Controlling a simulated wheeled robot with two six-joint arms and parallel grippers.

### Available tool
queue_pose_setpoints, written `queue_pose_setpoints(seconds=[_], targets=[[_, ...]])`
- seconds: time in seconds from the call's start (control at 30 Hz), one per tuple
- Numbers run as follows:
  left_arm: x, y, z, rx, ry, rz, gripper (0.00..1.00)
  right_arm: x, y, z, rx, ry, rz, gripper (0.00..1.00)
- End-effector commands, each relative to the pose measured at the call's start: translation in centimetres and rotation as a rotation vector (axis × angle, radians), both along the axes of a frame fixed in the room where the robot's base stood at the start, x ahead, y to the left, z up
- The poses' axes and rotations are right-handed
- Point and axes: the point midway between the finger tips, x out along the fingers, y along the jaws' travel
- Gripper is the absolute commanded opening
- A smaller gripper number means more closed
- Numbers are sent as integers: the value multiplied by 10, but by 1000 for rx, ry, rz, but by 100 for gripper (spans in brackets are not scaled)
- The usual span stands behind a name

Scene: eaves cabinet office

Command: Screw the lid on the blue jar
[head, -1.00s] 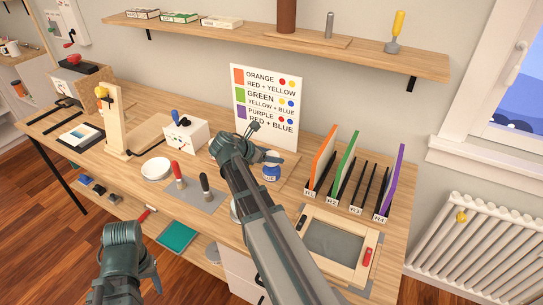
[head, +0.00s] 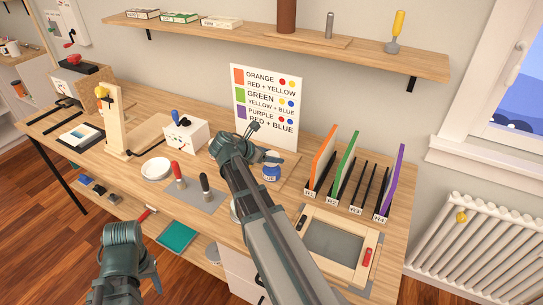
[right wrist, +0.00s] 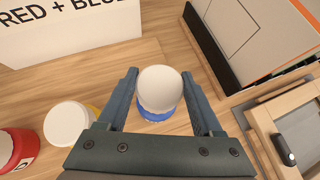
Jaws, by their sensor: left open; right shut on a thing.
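The blue jar (head: 271,174), with a pale label, stands on the bench below the colour sign. It also shows in the right wrist view (right wrist: 157,114), its blue edge under the round white lid (right wrist: 160,86). My right gripper (head: 270,158) is over the jar. In the right wrist view its fingers (right wrist: 161,102) stand either side of the lid and are shut on it. Whether a gap remains between lid and jar is hidden. My left gripper (head: 125,289) is low at the bottom left, open and empty, away from the jar, partly hidden by its arm.
A yellow jar (right wrist: 70,122) and a red jar (right wrist: 16,150), both white-lidded, stand left of the blue jar. The sign (head: 268,105) is behind. A rack with coloured boards (head: 342,165) and a wooden frame (head: 335,240) are right. A white box (head: 185,137) is left.

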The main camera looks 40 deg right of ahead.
Motion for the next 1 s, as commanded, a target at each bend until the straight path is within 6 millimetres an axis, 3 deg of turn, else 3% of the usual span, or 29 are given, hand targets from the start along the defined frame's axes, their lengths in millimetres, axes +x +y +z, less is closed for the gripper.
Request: queue_pose_setpoints(seconds=[1.0], targets=[[0, 0, -21, 0, 0, 0, 55, 0, 0, -21, 0, 0, 0, 15]])
